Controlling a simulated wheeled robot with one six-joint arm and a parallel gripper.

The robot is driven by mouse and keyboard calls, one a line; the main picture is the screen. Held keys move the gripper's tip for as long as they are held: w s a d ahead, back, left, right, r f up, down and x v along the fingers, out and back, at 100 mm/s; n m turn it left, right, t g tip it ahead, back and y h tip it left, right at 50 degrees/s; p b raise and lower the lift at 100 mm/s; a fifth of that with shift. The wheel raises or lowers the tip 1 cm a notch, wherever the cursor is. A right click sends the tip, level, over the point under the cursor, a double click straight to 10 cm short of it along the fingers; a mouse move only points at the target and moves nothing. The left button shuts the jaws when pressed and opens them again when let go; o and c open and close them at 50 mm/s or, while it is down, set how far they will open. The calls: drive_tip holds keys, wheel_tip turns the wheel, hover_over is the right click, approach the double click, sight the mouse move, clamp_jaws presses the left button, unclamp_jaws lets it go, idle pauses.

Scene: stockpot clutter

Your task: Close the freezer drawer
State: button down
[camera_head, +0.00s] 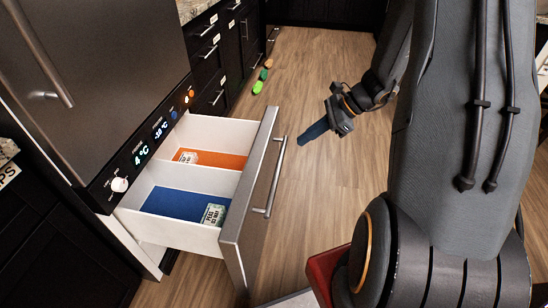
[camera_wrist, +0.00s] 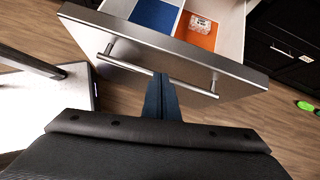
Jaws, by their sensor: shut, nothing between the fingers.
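The freezer drawer (camera_head: 257,193) is pulled out from the lower part of the steel fridge (camera_head: 110,60). It has a steel front with a bar handle (camera_head: 269,190) and two compartments inside. One has a blue floor (camera_head: 180,204) and the other an orange floor (camera_head: 228,161); each holds a small labelled packet. My gripper (camera_head: 305,139) is shut and empty, to the right of the drawer front in the head view. In the wrist view my gripper (camera_wrist: 160,82) points at the drawer front (camera_wrist: 185,70), its tips overlapping the handle (camera_wrist: 150,66); contact cannot be told.
A green item (camera_head: 258,87) and an orange-brown item (camera_head: 268,63) lie on the wood floor by the dark cabinets (camera_head: 208,50). The floor (camera_head: 335,200) right of the drawer is clear. A control panel with a white knob (camera_head: 120,184) sits above the drawer.

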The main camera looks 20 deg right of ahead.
wheel_tip(320, 180, down, 3)
drive_tip(key=w+d+m+t+b, duration=0.1)
drive_tip(key=w+d+m, duration=0.1)
drive_tip(key=w+d, duration=0.1)
approach(266, 152)
drive_tip(key=f, duration=0.1)
drive_tip(key=a+f, duration=0.1)
drive_tip(key=f, duration=0.1)
drive_tip(key=w+f, duration=0.1)
drive_tip(key=shift+a+f, duration=0.35)
drive_tip(key=shift+a, duration=0.05)
drive_tip(key=shift+w+a, duration=0.5)
drive_tip(key=shift+a, duration=0.2)
